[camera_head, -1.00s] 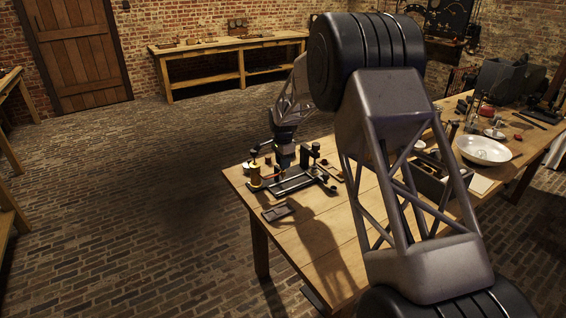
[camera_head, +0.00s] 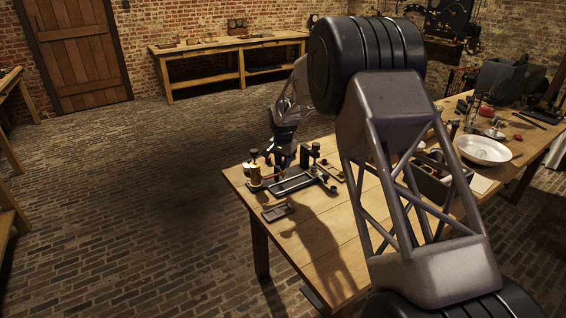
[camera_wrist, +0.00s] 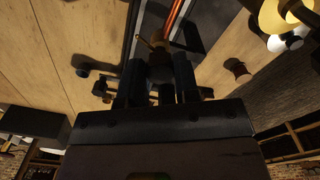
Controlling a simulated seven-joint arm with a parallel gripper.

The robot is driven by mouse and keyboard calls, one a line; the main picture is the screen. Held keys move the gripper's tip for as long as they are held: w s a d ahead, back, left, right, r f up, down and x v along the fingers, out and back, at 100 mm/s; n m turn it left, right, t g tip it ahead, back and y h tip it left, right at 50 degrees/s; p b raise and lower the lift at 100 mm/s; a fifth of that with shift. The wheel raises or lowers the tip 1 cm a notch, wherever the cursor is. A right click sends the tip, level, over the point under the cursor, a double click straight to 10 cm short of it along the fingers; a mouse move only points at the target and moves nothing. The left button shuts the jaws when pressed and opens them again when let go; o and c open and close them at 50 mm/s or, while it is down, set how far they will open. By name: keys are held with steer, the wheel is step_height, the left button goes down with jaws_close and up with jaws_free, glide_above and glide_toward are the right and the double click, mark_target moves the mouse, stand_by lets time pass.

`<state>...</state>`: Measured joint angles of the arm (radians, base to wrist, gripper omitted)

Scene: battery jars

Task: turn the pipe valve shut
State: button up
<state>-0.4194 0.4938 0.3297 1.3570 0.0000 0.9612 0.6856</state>
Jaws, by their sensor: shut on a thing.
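My gripper (camera_wrist: 158,85) reaches over the black frame fixture (camera_head: 296,183) on the near table's left end. In the wrist view its two dark fingers are closed around a dark part with a small brass piece (camera_wrist: 158,42) at its top. This seems to be the pipe valve, with its handle mostly hidden between the fingers. A copper-coloured pipe (camera_wrist: 175,14) runs up from it, and shows as a thin reddish line in the head view (camera_head: 271,177). How far the valve is turned cannot be made out. In the head view the fingertips are small and dark.
A brass cylinder (camera_head: 255,176) stands at the fixture's left end. A black post (camera_head: 315,152) stands at its far right. A small dark tray (camera_head: 278,211) lies in front. A box (camera_head: 432,182) and a white bowl (camera_head: 484,150) are farther right. The table's near middle is clear.

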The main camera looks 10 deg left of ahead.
steer(key=n, duration=0.5)
stand_by(0.4)
steer(key=o, duration=0.9)
steer(key=shift+r, duration=3.9)
